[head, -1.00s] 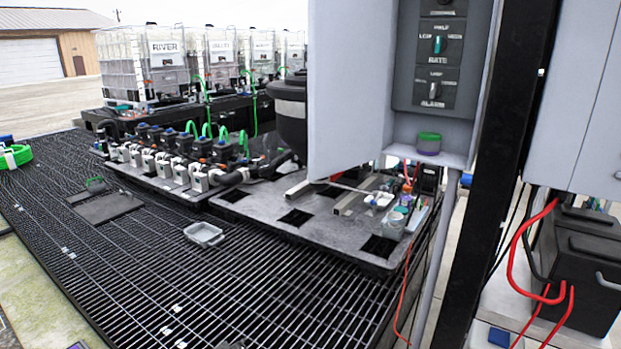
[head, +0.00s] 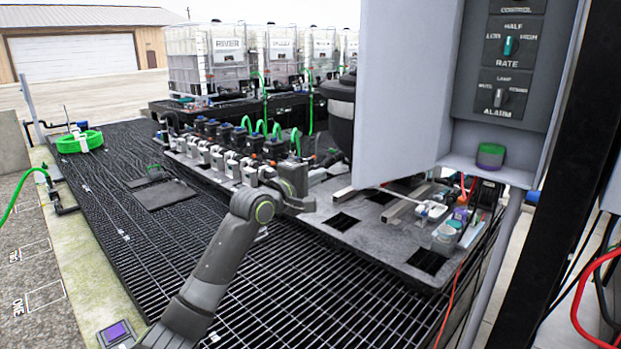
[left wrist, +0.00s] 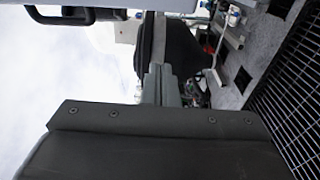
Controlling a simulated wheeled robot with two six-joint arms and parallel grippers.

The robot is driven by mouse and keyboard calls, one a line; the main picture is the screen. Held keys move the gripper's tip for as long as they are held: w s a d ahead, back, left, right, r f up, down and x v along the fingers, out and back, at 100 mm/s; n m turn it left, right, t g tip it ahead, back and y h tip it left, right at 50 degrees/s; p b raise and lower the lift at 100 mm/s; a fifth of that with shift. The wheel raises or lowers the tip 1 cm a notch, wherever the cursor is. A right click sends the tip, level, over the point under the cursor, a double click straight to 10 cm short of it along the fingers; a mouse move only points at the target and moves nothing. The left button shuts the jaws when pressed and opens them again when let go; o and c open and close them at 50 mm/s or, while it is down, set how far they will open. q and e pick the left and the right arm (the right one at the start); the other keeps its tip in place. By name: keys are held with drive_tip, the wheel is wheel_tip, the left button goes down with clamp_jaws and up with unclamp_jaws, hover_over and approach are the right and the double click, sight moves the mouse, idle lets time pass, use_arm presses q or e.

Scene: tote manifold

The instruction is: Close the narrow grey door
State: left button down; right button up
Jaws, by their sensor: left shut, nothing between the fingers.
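The narrow grey door (head: 405,85) stands open on the left side of the grey control cabinet (head: 568,110), its broad flat face toward me in the head view. My left gripper (head: 300,190) is raised over the deck, left of the door's lower part and apart from it. In the left wrist view, the shut, empty fingers (left wrist: 160,84) point at a dark rounded vessel. A pale panel with a dark handle (left wrist: 62,16) crosses the top of that view; I cannot tell for sure that it is the door. My right gripper is out of view.
The cabinet holds a panel of knobs (head: 505,60) and a green-and-purple button (head: 491,155). A black post (head: 560,200) stands to the right. Below the door is a grey platform (head: 350,235) with bottles and small parts. Black grating (head: 290,300) covers the deck. White tanks (head: 232,60) stand behind.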

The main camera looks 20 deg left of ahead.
use_arm(q)
drive_tip(key=w+d+p, duration=0.2)
drive_tip(key=d, duration=0.1)
drive_tip(key=w+d+p, duration=0.1)
drive_tip(key=d, duration=0.1)
drive_tip(key=shift+p, duration=0.3)
drive_tip(key=shift+a, duration=0.1)
idle(0.4)
